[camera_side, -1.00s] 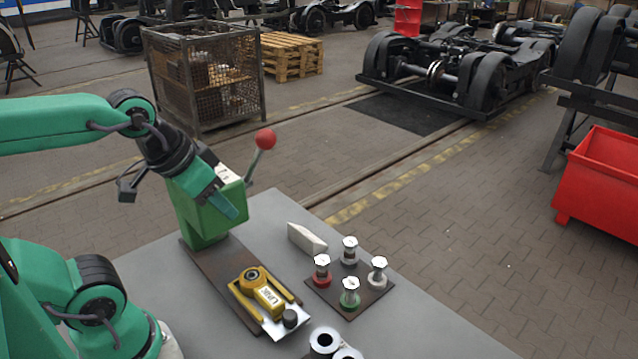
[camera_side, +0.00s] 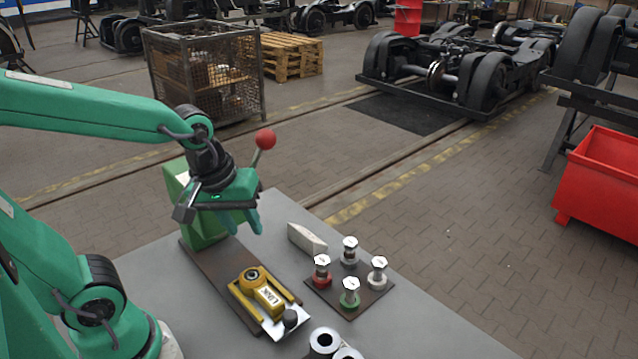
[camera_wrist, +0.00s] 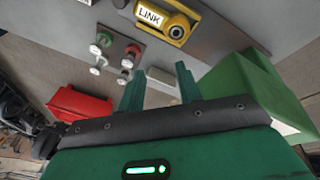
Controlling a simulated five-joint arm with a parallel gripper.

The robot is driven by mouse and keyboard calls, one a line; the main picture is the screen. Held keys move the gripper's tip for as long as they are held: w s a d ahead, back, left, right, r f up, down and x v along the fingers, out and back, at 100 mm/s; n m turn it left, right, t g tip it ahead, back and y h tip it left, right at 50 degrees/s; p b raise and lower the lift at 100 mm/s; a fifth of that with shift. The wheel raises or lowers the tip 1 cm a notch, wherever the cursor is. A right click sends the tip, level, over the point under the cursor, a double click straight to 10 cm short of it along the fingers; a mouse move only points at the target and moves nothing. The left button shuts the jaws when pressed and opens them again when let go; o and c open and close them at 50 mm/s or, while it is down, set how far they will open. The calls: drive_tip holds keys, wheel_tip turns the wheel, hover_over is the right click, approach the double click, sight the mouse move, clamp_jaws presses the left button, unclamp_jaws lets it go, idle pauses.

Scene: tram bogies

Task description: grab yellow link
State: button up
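The yellow link (camera_side: 256,284) lies on a brown base plate on the grey table. It has a round eye at one end and a white label reading LINK, with yellow rails along its sides. It also shows at the top of the wrist view (camera_wrist: 178,25). My gripper (camera_side: 244,225) is above and behind the link, up and left of it in the side view, in front of the green press. In the wrist view my gripper (camera_wrist: 158,80) has its two green fingers apart with nothing held between them.
The green press (camera_side: 203,222) with a red-knobbed lever (camera_side: 265,139) stands behind the link. A white wedge-shaped block (camera_side: 307,239) and a dark plate (camera_side: 325,298) holding several bolts lie to the right. Grey rings (camera_side: 323,341) sit at the front. The table's right front is clear.

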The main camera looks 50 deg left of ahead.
sight(261, 287)
drive_tip(key=f+n+g, duration=0.1)
drive_tip(key=f+n, duration=0.1)
drive_tip(key=n, duration=0.1)
drive_tip(key=w+f+n+g, duration=0.1)
drive_tip(key=f+n, duration=0.2)
drive_tip(key=d+f+n, duration=0.1)
drive_tip(key=f+n, duration=0.1)
drive_tip(key=shift+w+d+f+n+g, duration=0.1)
drive_tip(key=shift+w+f+n+g, duration=0.2)
drive_tip(key=shift+f+n+g, duration=0.1)
drive_tip(key=shift+d+f+n, duration=0.1)
drive_tip(key=shift+f+n, duration=0.5)
drive_tip(key=shift+n, duration=0.1)
drive_tip(key=shift+f, duration=1.3)
drive_tip(key=shift+a+f, duration=0.2)
drive_tip(key=shift+f, duration=2.35)
clamp_jaws()
